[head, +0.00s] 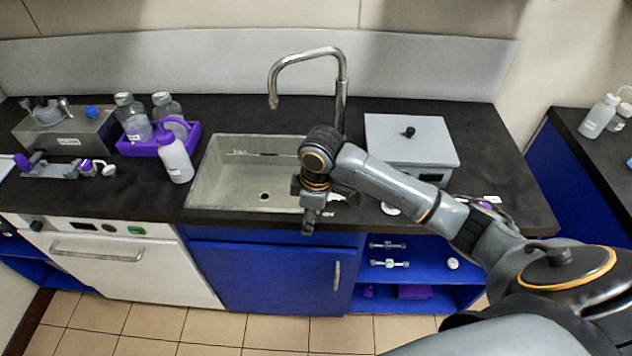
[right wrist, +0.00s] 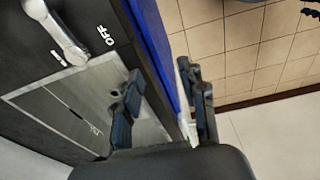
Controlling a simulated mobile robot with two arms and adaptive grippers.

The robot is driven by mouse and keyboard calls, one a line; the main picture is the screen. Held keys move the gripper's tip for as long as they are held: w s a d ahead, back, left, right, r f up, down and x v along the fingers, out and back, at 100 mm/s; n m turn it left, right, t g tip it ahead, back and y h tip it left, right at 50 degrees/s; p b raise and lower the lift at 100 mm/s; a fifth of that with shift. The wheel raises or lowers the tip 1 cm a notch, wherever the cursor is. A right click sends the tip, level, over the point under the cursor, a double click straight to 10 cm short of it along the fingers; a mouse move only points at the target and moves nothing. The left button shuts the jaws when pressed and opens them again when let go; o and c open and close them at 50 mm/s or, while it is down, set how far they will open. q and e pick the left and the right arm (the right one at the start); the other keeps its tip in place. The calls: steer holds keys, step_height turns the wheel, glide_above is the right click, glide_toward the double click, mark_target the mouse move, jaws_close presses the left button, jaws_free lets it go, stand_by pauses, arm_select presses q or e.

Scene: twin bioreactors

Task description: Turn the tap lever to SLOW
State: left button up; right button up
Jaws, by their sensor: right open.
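The tap (head: 343,88) is a chrome gooseneck behind the sink (head: 230,172). In the right wrist view a pale grey lever (right wrist: 58,32) lies on the dark worktop at the top left, beside the sink corner. The printed word OFF is readable next to it, and another small white mark is too small to read. No SLOW label is readable. In the head view my right gripper (head: 309,222) is over the sink's front right edge, pointing down. It is open and empty, its fingers (right wrist: 163,108) apart from the lever. My left gripper is not in view.
A purple tray (head: 130,148) with bottles and a wash bottle (head: 174,160) stand to the left. A blue cabinet (head: 265,280) is below the sink. The worktop's front edge is close to my gripper.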

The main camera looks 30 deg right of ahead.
step_height(320, 180, up, 11)
steer(key=g+h, duration=0.1)
glide_above(333, 195)
step_height(333, 195, down, 13)
steer(key=shift+s+f+p, duration=0.1)
steer(key=shift+f+p, duration=0.1)
steer(key=shift+p, duration=1.05)
jaws_close()
